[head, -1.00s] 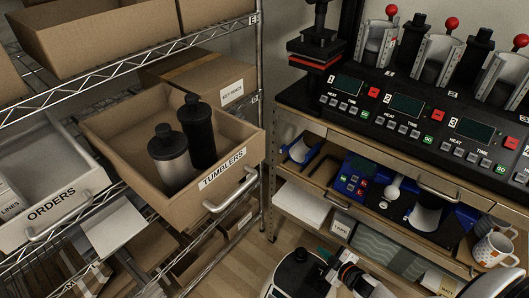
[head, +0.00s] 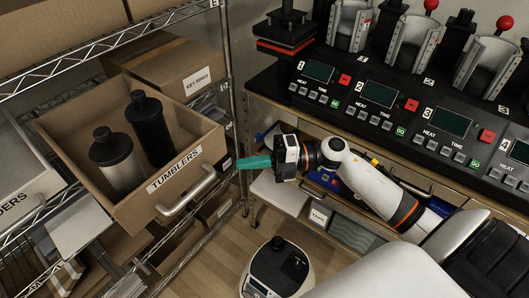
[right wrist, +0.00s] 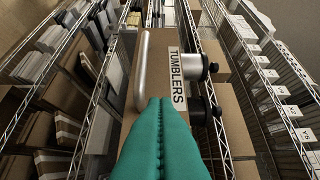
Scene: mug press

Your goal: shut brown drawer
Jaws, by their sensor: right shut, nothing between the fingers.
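The brown drawer (head: 140,212), labelled TUMBLERS, is pulled out from the wire rack at the left of the head view. Two tumblers stand in it, a silver one (head: 117,163) and a black one (head: 151,129). Its metal handle (head: 187,195) is on the front face, and the handle also shows in the right wrist view (right wrist: 142,65). My right gripper (head: 240,165) has teal fingers, shut and empty. It points at the drawer front from the right, close to the handle's right end. I cannot tell whether they touch. My left gripper is out of view.
A grey drawer labelled ORDERS (head: 22,185) sticks out at the left edge. A rack post (head: 233,90) stands behind the brown drawer's right side. The press bench (head: 400,125) with its control panels is at the right. Bare floor (head: 205,262) lies below.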

